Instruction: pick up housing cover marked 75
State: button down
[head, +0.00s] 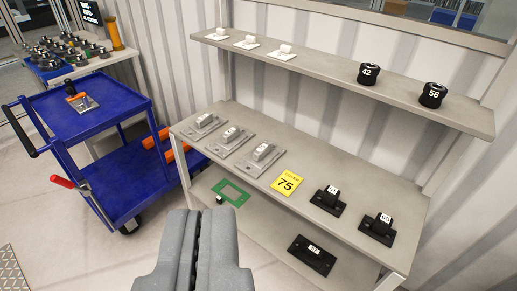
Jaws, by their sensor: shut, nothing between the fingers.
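A flat yellow square (287,184) with a black 75 and a smaller unreadable line above lies on the middle shelf, near its front edge. It is the only 75 I can read; I cannot tell whether it is a label or the cover itself. Two black parts with white labels stand to its right: one (328,201) has an unclear number, the other (378,228) seems to read 68. A flat black part (311,256) with an unclear label lies on the lower shelf. My gripper (198,214) is shut and empty at the bottom, left of and apart from these.
Several grey plates with white-labelled blocks (231,137) lie left on the middle shelf (300,150). The top shelf holds round black parts marked 42 (368,74) and 56 (432,95).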

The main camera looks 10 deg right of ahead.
aim_at(260, 158)
jog(key=u, duration=0.45)
jog(key=i, duration=2.2)
jog(key=z, duration=0.3)
